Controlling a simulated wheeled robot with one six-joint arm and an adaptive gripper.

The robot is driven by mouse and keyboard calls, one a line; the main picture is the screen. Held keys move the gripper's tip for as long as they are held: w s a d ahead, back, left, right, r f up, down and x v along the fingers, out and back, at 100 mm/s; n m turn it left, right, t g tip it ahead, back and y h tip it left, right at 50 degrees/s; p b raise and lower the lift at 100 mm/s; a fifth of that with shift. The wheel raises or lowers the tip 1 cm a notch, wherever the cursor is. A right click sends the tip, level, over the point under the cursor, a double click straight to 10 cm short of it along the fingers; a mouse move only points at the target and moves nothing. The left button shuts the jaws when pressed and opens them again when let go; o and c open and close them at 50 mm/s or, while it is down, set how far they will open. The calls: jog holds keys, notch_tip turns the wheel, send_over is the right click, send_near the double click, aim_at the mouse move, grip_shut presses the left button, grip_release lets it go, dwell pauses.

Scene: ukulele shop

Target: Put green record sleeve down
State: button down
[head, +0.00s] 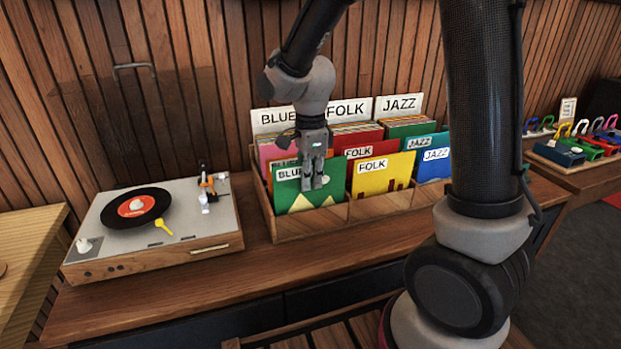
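The green record sleeve (290,195), labelled "BLUES", stands upright at the front of the left compartment of the wooden record crate (345,215). My gripper (313,184) points down in front of the sleeve's right half and covers part of its label. The fingertips are close together over the sleeve's face. I cannot tell whether they grip the sleeve's edge or only overlap it in this view.
A yellow "FOLK" sleeve (383,173) and a blue "JAZZ" sleeve (433,166) stand in the neighbouring compartments. A turntable (110,254) with a black record (130,205) sits left of the crate. Bare wooden counter (200,290) lies in front. Small coloured items stand at far right.

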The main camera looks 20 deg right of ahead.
jog(key=shift+f, duration=0.5)
jog(key=c, duration=1.6)
grip_release()
jog(key=shift+c, duration=0.2)
notch_tip(320, 180, up, 13)
jog(key=shift+r, duration=0.15)
jog(key=s+d+r+n+t, duration=0.3)
jog(key=s+d+n+t, duration=0.1)
jog(key=s+d+n, duration=1.1)
jog(key=s+n, duration=0.3)
jog(key=s, duration=0.1)
